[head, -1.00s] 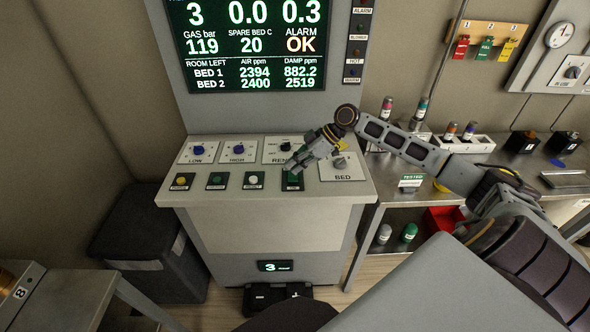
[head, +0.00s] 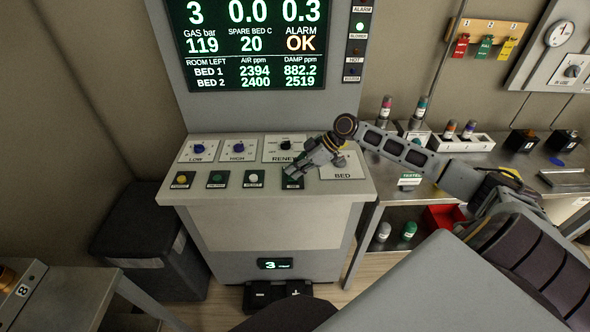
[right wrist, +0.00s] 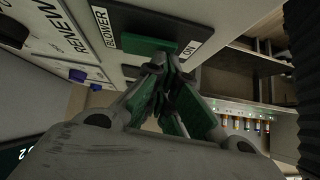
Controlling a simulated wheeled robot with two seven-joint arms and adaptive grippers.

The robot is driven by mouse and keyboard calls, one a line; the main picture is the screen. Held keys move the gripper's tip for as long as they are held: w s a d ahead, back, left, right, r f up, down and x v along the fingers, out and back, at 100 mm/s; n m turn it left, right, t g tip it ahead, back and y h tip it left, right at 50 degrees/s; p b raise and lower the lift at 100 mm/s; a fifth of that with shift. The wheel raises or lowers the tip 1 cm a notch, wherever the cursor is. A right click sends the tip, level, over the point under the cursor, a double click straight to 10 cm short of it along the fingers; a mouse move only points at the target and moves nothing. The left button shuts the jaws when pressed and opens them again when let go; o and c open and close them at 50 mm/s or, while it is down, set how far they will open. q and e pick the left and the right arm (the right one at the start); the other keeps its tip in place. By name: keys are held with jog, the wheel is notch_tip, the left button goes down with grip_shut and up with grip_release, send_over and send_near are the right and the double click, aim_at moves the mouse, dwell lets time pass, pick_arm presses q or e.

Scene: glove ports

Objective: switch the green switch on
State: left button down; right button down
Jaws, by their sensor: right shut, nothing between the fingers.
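The green switch (right wrist: 150,45) is a green rocker on a black plate, marked BLOWER at one end and ON at the other. It is close in the right wrist view. In the head view the switch (head: 291,184) sits at the right end of the console's front row, partly hidden by my right gripper. My right gripper (head: 294,173) is shut and empty. Its fingertips (right wrist: 167,60) are at the ON end of the rocker; whether they touch it I cannot tell. My left gripper is not in view.
The sloped console (head: 266,202) also bears yellow (head: 181,180), dark green (head: 217,179) and white (head: 253,178) buttons, with knobs behind. A lamp strip (head: 358,40) stands beside the screen. A bench (head: 480,170) with bottles is at the right.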

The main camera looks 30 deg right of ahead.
jog(key=shift+s, duration=0.15)
jog(key=shift+w, duration=0.25)
jog(key=shift+w+d+r, duration=0.2)
jog(key=shift+w+d, duration=0.15)
jog(key=shift+w, duration=0.15)
jog(key=shift+r, duration=0.2)
dwell(0.4)
